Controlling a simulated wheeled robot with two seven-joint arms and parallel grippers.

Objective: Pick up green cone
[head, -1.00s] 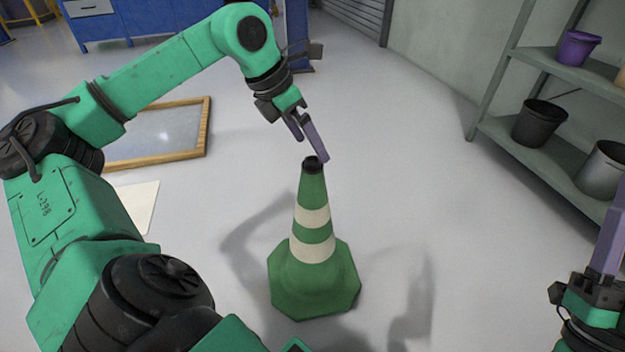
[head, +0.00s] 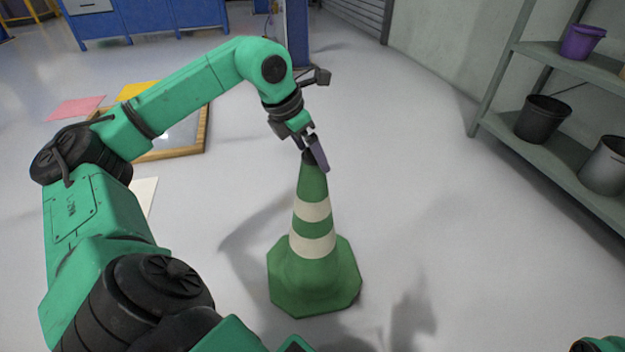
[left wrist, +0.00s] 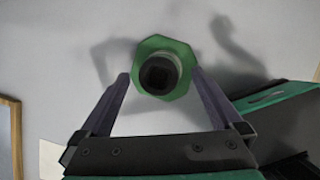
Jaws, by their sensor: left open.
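The green cone (head: 314,275) with two white bands stands upright on the floor in the middle of the head view. My left gripper (head: 318,160) is at the cone's top, with its purple fingers down beside the tip. In the left wrist view the cone (left wrist: 180,88) is seen from above, its dark tip between the two open fingertips of the left gripper (left wrist: 160,78). I see a gap on both sides of the tip, so the fingers do not appear closed on it. My right gripper is out of view; only a bit of green and black arm shows at the bottom right corner.
A grey shelf (head: 500,128) at the right holds a black bucket (head: 541,120), a metal bucket (head: 606,166) and a purple bucket (head: 581,42). A wood-framed board (head: 204,130) lies on the floor at the left. The floor right of the cone is clear.

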